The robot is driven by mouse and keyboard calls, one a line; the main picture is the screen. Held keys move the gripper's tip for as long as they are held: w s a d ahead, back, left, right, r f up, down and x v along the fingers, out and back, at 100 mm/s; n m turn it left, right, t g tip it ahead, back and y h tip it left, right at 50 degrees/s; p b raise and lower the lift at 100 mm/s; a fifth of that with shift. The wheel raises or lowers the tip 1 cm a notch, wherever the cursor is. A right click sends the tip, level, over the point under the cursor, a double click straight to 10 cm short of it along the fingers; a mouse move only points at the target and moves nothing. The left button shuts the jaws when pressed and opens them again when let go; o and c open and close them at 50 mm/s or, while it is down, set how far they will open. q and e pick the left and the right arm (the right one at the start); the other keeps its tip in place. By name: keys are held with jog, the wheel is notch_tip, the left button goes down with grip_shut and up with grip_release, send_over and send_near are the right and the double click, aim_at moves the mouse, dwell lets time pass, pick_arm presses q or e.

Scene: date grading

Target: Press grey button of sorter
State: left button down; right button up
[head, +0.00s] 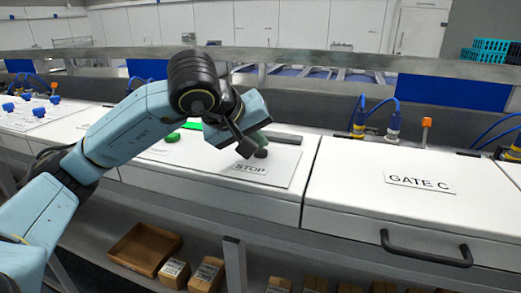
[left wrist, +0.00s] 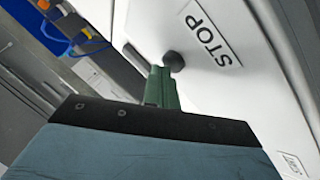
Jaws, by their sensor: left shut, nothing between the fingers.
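The dark grey button (head: 261,153) stands on the white sorter panel (head: 285,168), just above the STOP label (head: 250,169). In the left wrist view the grey button (left wrist: 174,60) is a dark round knob beside the STOP label (left wrist: 209,37). My left gripper (head: 258,140) is shut and empty, with its green fingers (left wrist: 160,82) together. The fingertips are right by the button; I cannot tell whether they touch it. My right gripper is not in view.
A green button (head: 172,138) lies further left on the panel, partly behind my left arm. A GATE C cover (head: 420,182) with a black handle (head: 426,250) is at the right. Blue cables and a metal rail (head: 330,59) run behind. Cardboard boxes (head: 207,274) sit below.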

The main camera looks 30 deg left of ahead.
aim_at(257, 152)
pick_arm(q)
jog(key=shift+f, duration=0.15)
dwell(0.3)
jog(key=shift+r+p, duration=0.5)
jog(key=shift+r, duration=0.4)
jog(key=shift+r+p, duration=1.9)
jog(key=shift+r, duration=0.7)
jog(key=shift+f, duration=0.1)
